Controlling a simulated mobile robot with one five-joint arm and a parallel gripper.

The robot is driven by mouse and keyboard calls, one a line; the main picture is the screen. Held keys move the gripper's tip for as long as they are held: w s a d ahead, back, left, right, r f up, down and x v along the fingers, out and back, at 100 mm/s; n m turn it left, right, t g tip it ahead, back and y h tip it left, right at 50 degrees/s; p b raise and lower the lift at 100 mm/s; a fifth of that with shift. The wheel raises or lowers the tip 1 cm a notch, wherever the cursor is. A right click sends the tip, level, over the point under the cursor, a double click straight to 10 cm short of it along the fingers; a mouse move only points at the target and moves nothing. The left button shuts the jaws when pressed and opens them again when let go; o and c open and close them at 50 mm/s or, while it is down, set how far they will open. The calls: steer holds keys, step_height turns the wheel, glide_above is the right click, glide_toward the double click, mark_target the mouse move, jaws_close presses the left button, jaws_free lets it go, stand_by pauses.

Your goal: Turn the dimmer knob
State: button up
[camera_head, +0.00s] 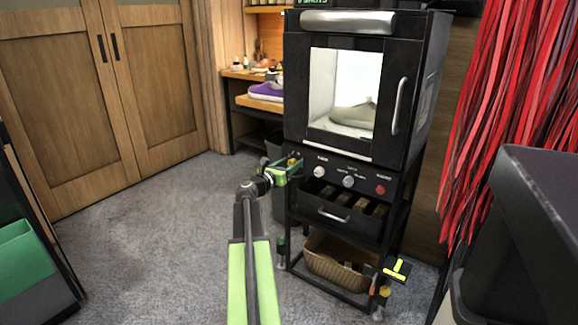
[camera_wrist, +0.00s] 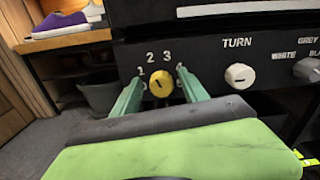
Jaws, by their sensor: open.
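The dimmer knob (camera_wrist: 161,86) is round and yellow with a dark mark. It sits at the left end of the black control panel (camera_wrist: 210,60), among white numbers. My gripper (camera_wrist: 158,79) is open, with one green finger on each side of the knob. I cannot tell whether the fingers touch it. In the head view my gripper (camera_head: 287,168) is at the panel's left end and a small yellow bit of the knob (camera_head: 293,160) shows there.
A white knob labelled TURN (camera_wrist: 240,76) is to the right, then a grey knob (camera_wrist: 308,69) and a red button (camera_head: 380,190). Above is a lit cabinet with a sneaker (camera_head: 353,117). A drawer (camera_head: 335,214) is below. Open carpet (camera_head: 150,235) lies to the left.

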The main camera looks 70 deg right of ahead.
jaws_close()
steer(key=shift+s+a, duration=0.1)
steer(key=shift+a, duration=0.05)
steer(key=shift+m, duration=1.2)
steer(key=m, duration=0.6)
